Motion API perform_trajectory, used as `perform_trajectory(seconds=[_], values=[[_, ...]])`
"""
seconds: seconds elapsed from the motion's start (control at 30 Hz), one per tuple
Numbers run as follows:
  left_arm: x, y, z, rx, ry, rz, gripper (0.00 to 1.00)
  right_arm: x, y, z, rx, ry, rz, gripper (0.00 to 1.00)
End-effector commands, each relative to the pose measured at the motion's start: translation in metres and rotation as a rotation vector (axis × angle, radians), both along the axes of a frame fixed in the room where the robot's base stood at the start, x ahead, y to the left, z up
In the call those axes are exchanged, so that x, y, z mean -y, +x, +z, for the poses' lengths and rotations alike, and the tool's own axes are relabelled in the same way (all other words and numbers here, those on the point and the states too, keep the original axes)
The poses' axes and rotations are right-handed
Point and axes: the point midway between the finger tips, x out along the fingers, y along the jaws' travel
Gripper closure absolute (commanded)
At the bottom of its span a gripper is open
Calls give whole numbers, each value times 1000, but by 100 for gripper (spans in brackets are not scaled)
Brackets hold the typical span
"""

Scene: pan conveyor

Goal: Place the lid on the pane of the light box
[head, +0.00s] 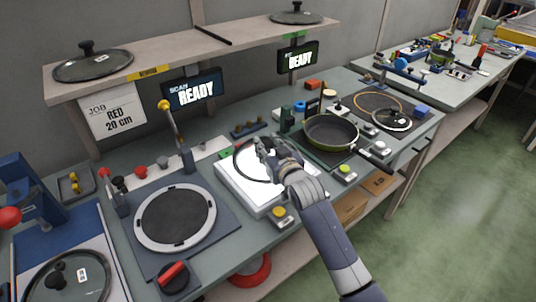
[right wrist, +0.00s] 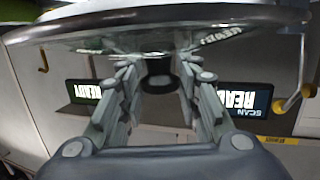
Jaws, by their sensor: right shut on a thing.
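The light box (head: 236,192) is a white, bright-topped box in the middle of the bench in the head view. My right gripper (head: 267,147) is over its far part, shut on the knob of a glass lid (head: 245,174) with a dark rim. The lid lies over the far part of the bright pane; I cannot tell whether it touches the pane. In the right wrist view the lid (right wrist: 100,38) spans the top, with its dark knob (right wrist: 158,80) between the fingers (right wrist: 158,68). The gripper and forearm hide the lid's right side. My left gripper is not in view.
A green pan (head: 331,133) stands right of the light box, and a round ringed plate (head: 176,217) left of it. Other lids lie on the shelf (head: 93,66), at lower left (head: 84,268) and far right (head: 392,119). A yellow-knobbed post (head: 178,133) rises behind the plate.

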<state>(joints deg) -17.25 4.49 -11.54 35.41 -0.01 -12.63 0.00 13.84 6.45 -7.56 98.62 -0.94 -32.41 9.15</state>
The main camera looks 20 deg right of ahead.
Motion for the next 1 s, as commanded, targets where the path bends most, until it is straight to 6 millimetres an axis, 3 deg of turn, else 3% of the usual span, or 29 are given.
perform_trajectory(seconds=[0.23,0.6,0.63,0.7,1.0], values=[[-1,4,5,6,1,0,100,0,0,-29,1,0,0,100],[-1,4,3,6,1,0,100,0,-1,-34,3,0,0,100],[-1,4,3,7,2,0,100,0,-1,-36,-2,0,0,64],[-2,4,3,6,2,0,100,0,-1,-36,-2,0,0,49],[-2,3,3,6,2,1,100,0,-1,-35,-2,0,0,49]])
